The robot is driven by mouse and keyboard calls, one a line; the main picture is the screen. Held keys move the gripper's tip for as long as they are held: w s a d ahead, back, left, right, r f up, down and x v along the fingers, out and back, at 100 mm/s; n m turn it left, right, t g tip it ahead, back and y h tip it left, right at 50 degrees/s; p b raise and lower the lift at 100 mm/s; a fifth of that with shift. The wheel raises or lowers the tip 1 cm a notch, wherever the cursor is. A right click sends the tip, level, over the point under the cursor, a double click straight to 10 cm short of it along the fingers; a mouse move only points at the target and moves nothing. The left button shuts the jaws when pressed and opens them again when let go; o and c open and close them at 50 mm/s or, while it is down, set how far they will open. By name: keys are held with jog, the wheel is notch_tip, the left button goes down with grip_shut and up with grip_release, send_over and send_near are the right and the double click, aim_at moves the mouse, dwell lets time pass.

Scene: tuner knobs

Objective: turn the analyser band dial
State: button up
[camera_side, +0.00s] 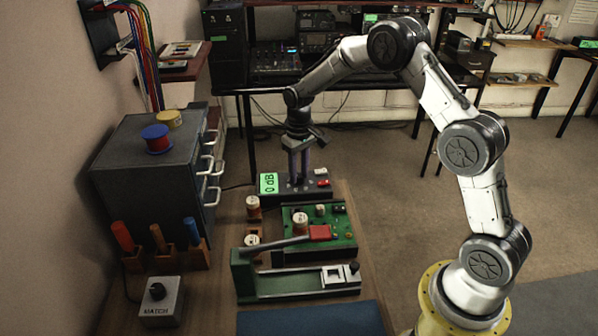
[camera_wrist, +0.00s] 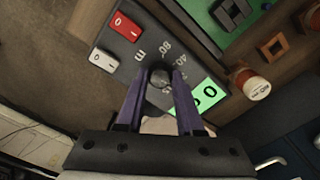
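The analyser is a dark box (camera_side: 311,193) at the back of the bench with a green display (camera_side: 268,183) that reads "0 dB". In the wrist view its dark round dial (camera_wrist: 160,76) has printed numbers around it, and the green display (camera_wrist: 197,100) is partly hidden by a finger. My gripper (camera_side: 298,182) points straight down over the analyser. Its two purple fingers (camera_wrist: 158,84) stand apart, one on each side of the dial. They look open, with little room around the dial; I cannot tell whether they touch it. The side view hides the dial behind the fingers.
A red switch (camera_wrist: 125,27) and a white switch (camera_wrist: 103,60) sit on the analyser beside the dial. A green circuit board (camera_side: 340,232) and copper-coloured spools (camera_side: 253,208) lie in front. A "MATCH" knob box (camera_side: 161,303) stands at the front left.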

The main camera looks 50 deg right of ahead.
aim_at(299, 175)
jog(key=o, duration=0.5)
jog(key=shift+c, duration=0.2)
jog(key=shift+r, duration=0.15)
notch_tip(299, 175, up, 14)
jog(key=shift+f, duration=0.2)
